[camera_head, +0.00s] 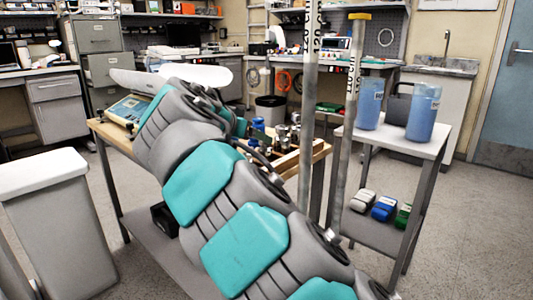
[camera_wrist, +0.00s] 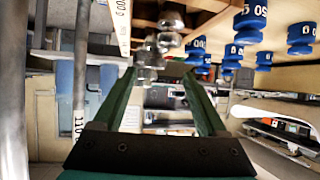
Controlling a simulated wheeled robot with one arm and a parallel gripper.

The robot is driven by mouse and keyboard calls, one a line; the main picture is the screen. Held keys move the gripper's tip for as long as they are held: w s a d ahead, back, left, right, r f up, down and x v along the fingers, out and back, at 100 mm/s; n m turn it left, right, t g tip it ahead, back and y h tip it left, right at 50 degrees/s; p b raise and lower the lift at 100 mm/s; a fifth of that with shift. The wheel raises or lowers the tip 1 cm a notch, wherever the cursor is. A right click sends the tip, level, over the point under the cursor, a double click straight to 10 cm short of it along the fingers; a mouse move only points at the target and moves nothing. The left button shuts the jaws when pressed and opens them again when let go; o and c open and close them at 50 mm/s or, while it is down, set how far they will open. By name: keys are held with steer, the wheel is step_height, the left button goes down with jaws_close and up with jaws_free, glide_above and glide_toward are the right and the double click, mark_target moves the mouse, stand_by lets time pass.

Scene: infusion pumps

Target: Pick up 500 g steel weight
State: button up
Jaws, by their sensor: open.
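Several shiny steel weights (camera_wrist: 165,40) show near the top middle of the wrist view, which looks upside down. I cannot read which one is the 500 g weight. In the head view, the steel weights (camera_head: 282,132) stand on the wooden-topped table, right of a blue weight (camera_head: 258,126). My gripper (camera_wrist: 161,74) has two green fingers spread apart. Its fingertips appear close to the steel weights, with the nearest weight (camera_wrist: 148,60) overlapping the gap in the picture. I cannot tell whether they touch. In the head view my arm hides most of the gripper.
Several blue numbered weights (camera_wrist: 248,22) are beside the steel ones. A scale (camera_head: 128,108) stands at the table's left end. Upright metal poles (camera_head: 310,110) rise close by on the right. A side table (camera_head: 400,140) holds blue-filled jugs (camera_head: 423,112). A grey bin (camera_head: 45,220) stands left.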

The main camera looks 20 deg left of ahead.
mark_target(265, 151)
steer(key=x, duration=0.5)
steer(key=shift+w+d+f, duration=0.1)
steer(key=shift+d+f, duration=0.25)
steer(key=shift+c, duration=0.3)
jaws_close()
stand_by(0.8)
